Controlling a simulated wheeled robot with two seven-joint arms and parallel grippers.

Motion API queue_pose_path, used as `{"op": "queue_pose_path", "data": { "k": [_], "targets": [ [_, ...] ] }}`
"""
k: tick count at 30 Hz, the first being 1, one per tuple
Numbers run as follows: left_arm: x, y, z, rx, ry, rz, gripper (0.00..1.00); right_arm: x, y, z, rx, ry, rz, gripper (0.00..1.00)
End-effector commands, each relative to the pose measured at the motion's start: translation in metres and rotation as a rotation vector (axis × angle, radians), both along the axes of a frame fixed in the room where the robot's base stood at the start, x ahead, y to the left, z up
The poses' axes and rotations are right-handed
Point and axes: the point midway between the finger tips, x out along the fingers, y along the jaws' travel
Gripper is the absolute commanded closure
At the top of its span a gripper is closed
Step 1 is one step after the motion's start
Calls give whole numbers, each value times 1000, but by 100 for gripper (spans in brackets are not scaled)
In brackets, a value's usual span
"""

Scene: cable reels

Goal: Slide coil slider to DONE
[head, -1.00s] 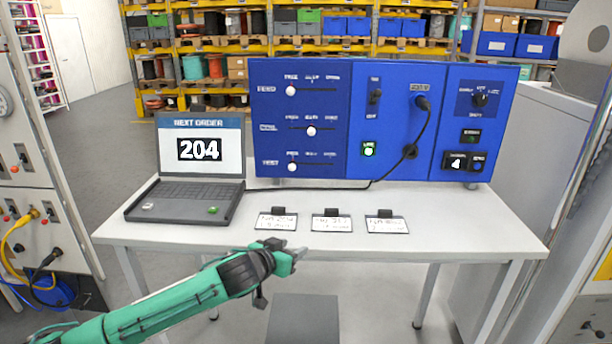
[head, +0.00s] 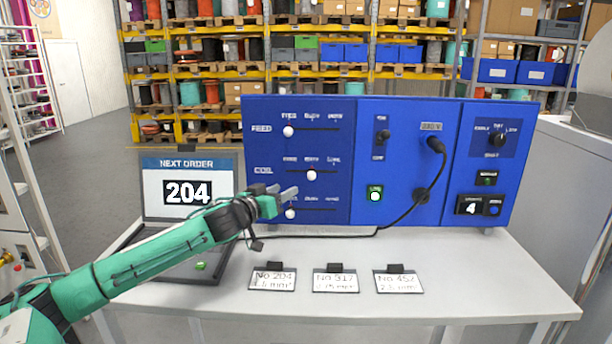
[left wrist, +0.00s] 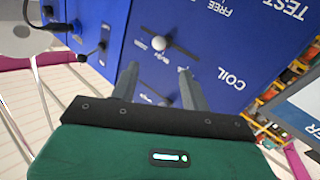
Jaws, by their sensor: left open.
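The coil slider (head: 311,175) is a white knob on the middle slot of the blue panel's left section. It stands near the middle of its slot, under the middle label. My left gripper (head: 288,191) is open in front of the panel, just left of and below the coil knob in the head view. In the left wrist view, upside down, a white knob (left wrist: 158,43) by the COIL lettering lies beyond the gap between my open fingertips (left wrist: 158,70). I see no contact. My right gripper is not in view.
The feed knob (head: 288,131) and test knob (head: 290,213) stand at the left of their slots. A laptop (head: 188,190) reads 204. A black cable (head: 436,178) hangs on the panel.

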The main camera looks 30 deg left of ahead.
Motion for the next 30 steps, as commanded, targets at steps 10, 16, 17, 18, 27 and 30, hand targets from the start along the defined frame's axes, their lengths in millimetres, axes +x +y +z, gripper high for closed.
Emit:
{"op": "queue_pose_path", "data": {
  "k": [10, 16, 17, 18, 27, 30],
  "targets": [
    [39, -1, 4, -3, -2, 1, 54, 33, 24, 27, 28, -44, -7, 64],
    [66, -2, 4, -2, -1, 2, 54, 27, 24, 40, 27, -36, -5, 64],
    [70, -2, 5, -2, -2, 1, 54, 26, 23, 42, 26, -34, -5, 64],
    [76, -3, 4, -2, -1, 0, 54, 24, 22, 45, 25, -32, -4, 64],
    [106, -4, 2, -1, 0, 1, 54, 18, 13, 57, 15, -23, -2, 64],
    [110, -5, 0, 0, 1, 0, 54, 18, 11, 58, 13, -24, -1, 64]
  ]
}}
